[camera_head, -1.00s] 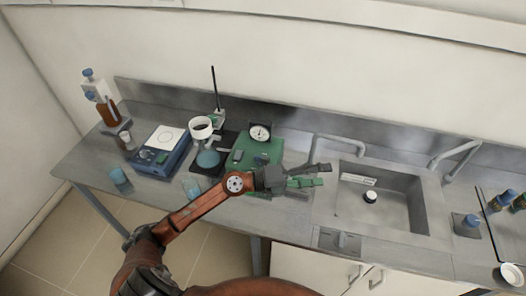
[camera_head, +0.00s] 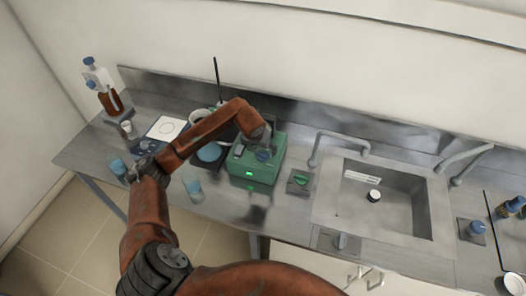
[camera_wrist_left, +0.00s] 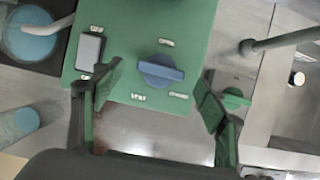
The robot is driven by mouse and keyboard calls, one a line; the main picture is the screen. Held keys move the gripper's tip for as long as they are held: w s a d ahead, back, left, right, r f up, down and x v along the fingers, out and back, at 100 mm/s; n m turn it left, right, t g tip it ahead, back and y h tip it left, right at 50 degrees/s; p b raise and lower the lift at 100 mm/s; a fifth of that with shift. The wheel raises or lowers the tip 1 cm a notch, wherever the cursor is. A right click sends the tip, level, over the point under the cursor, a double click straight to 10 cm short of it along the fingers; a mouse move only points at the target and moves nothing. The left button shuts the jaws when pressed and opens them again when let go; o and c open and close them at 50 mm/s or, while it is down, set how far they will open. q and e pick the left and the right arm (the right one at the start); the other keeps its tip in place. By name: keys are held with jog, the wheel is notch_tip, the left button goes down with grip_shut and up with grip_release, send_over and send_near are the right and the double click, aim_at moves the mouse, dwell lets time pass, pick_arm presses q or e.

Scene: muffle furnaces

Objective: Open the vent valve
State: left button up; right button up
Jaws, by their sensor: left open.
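A green box (camera_head: 262,172) with a lit green display stands on the bench left of the sink. On its top face is a blue knob (camera_wrist_left: 160,70), with small white labels around it; one seems to read OPEN. The knob also shows in the head view (camera_head: 263,155). My left gripper (camera_wrist_left: 157,92) is open above the box, its two green-padded fingers apart on either side of the knob, not touching it. In the head view the wrist hides part of the box. A separate green handle (camera_head: 301,180) sits on a small dark base right of the box.
A sink (camera_head: 378,205) with a bent tap (camera_head: 335,140) lies to the right. Left of the box stand a flask with blue liquid (camera_head: 209,152), a blue beaker (camera_head: 193,187) and a white-topped device (camera_head: 165,129). A thin upright rod (camera_head: 216,80) stands behind.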

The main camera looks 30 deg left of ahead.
aim_at(263, 153)
pick_arm(q)
jog(key=shift+x, duration=1.5)
jog(key=shift+d, duration=0.15)
jog(key=shift+c, duration=0.2)
jog(key=c, duration=1.1)
